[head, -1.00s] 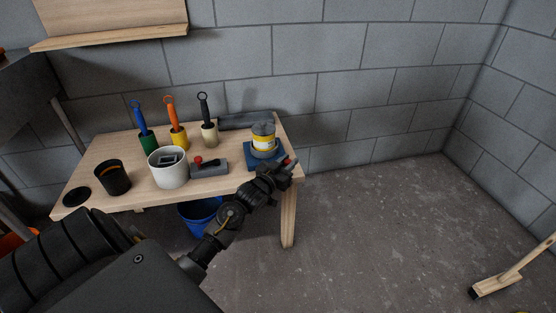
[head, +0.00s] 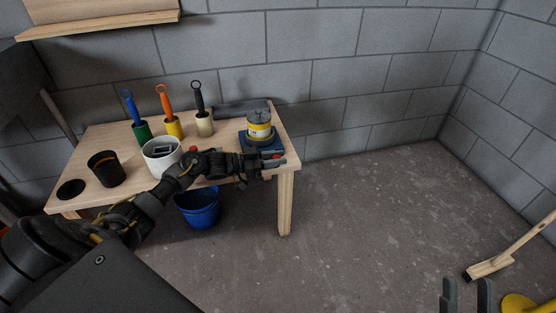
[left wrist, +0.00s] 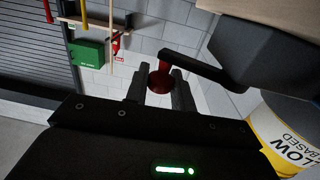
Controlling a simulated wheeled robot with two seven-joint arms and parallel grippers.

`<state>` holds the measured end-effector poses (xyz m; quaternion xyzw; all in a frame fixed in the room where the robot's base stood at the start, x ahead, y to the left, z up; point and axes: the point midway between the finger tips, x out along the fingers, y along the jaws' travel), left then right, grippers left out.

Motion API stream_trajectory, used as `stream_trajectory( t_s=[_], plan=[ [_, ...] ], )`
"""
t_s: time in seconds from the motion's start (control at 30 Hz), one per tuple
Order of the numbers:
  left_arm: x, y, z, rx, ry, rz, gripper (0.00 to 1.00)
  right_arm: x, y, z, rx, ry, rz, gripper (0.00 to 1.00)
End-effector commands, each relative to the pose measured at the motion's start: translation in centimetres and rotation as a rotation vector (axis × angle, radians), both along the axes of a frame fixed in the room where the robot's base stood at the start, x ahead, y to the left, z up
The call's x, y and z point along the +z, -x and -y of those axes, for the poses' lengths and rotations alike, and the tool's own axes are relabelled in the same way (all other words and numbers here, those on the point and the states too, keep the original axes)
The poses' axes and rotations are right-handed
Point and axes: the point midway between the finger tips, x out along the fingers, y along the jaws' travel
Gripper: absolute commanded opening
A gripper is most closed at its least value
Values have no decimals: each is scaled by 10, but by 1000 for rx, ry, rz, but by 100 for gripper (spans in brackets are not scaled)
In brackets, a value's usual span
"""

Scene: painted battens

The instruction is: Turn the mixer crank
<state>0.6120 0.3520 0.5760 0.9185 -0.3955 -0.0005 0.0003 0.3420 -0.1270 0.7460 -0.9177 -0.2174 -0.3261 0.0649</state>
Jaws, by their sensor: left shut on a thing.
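The mixer (head: 259,117) stands at the right end of the wooden table, with a grey top, a yellow-and-white can and a blue base. In the left wrist view the can (left wrist: 284,138) shows at the right edge. The dark crank arm (left wrist: 189,66) reaches left to a red knob (left wrist: 161,79). My left gripper (head: 277,160) is at the table's front right, in front of the mixer; in the left wrist view its fingers (left wrist: 158,92) are shut on the red knob. My right gripper (head: 467,295) is low at the right, open and empty, away from the table.
A white pot (head: 160,160), a black cup (head: 105,169) and several handled tools in coloured holders (head: 173,126) stand on the table (head: 130,189). A blue bucket (head: 199,208) is beneath it.

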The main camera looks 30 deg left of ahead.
Motion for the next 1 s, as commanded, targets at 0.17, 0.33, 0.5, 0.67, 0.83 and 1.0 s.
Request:
stream_trajectory(
  t_s=[0.17,0.33,0.5,0.67,0.83,1.0],
  plan=[
    [0,3,-3,-50,-1,3,0,6,5,9,-19,-48,90,36],
    [1,3,-3,-71,0,4,0,10,7,13,-27,-67,127,36],
    [2,4,-3,-76,0,4,0,11,8,14,-28,-71,135,36],
    [2,4,-3,-75,0,4,0,11,8,14,-28,-70,134,36],
    [1,4,-3,-75,0,4,39,11,8,14,-27,-70,133,36],
    [1,4,-2,-75,0,3,43,11,8,14,-27,-70,133,36]
  ],
)
